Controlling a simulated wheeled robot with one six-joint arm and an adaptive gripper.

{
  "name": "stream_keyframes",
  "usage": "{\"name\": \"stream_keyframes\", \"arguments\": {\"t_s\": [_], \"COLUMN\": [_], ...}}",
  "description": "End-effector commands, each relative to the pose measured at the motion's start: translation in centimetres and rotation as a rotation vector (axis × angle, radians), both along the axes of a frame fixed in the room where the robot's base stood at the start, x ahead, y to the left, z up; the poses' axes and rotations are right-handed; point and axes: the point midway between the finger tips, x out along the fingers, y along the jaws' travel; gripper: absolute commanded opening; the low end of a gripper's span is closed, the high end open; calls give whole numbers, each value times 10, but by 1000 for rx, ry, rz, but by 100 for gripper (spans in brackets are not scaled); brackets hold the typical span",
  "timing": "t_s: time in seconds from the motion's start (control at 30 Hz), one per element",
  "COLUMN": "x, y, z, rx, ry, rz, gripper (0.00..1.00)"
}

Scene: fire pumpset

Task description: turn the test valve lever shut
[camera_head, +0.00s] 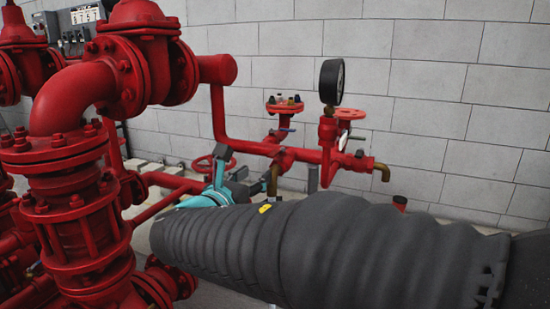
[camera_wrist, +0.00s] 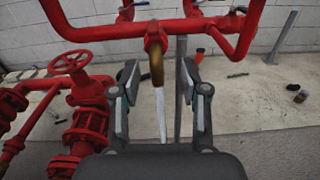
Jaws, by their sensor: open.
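My gripper (camera_wrist: 159,76) is open, with its two fingers apart in the wrist view. A brass elbow outlet (camera_wrist: 156,62) on the red pipe appears between the fingers, with no clear contact. A pale narrow streak (camera_wrist: 161,115) hangs below its mouth and looks like water. A small dark lever-like handle (camera_wrist: 134,5) shows at the top edge, left of the elbow; I cannot tell whether it is the test valve lever. In the head view my gripper (camera_head: 243,173) is by the brass outlet (camera_head: 273,180), partly hidden by my arm.
A red handwheel valve (camera_wrist: 70,63) stands left of my gripper. A grey upright post (camera_wrist: 181,90) is close behind the outlet. The red pipe (camera_wrist: 200,28) crosses above. A pressure gauge (camera_head: 332,82) rises to the right. Floor to the right is fairly open.

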Motion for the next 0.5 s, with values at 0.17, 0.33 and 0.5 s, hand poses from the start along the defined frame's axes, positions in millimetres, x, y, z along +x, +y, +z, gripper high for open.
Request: {"name": "stream_keyframes", "arguments": {"t_s": [0.17, 0.33, 0.5], "x": [9, 33, 63], "y": [8, -3, -14], "z": [3, 3, 3], "rx": [-36, -35, -34], "ry": [-14, -12, -11], "rz": [18, 15, 14], "gripper": [45, 45, 45]}}
